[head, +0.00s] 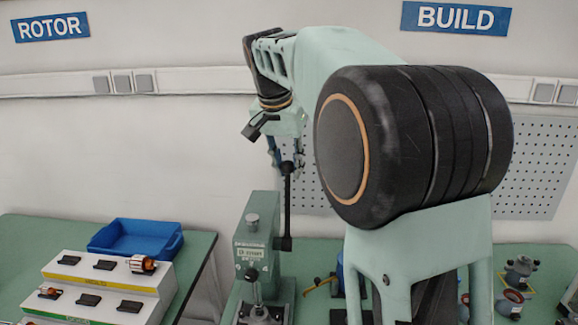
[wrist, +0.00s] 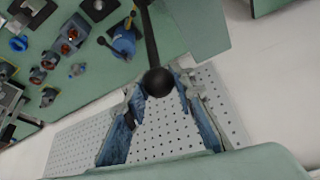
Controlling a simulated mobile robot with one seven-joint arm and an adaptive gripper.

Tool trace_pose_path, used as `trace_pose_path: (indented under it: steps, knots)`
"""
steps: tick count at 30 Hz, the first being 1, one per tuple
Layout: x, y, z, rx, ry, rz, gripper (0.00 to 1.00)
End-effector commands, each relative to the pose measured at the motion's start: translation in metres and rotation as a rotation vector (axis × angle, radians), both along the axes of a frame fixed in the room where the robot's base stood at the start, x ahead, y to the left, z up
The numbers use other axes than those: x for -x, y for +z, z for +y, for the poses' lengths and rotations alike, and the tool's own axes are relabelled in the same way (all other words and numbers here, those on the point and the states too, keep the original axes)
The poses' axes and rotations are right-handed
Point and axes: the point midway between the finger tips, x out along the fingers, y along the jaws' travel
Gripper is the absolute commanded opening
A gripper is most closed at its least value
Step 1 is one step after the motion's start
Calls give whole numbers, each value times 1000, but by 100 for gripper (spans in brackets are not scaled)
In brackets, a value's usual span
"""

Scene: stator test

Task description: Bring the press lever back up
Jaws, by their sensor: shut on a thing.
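The green press (head: 262,222) stands on the green table in the head view, with a plunger over its base. Its black press lever (head: 288,205) is on the right side and points up, close to vertical. In the wrist view, the lever (wrist: 151,42) runs from the top edge down to a round black knob (wrist: 158,82). My gripper (wrist: 159,90) has its blue-padded fingers on either side of the knob and is shut on it. In the head view, my gripper (head: 285,158) is at the lever's top end, where the knob is mostly hidden.
A blue bin (head: 136,238) and a stepped white rack (head: 105,285) with small parts are on the left table. Several motor parts (head: 520,270) lie on the right. A perforated panel (head: 535,165) is on the wall behind. My arm blocks much of the right side.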

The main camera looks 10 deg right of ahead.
Motion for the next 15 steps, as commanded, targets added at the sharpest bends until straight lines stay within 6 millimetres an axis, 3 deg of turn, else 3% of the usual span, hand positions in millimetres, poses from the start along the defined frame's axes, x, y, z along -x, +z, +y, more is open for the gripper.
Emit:
trace_pose_path:
  steps: [5,6,10,15]
  knots:
    - [-1,-1,1,-1,2,-2,0]
    - [-1,-1,1,-1,2,-2,26]
    - [0,-1,1,0,1,0,40]
    - [0,0,1,-1,1,1,41]
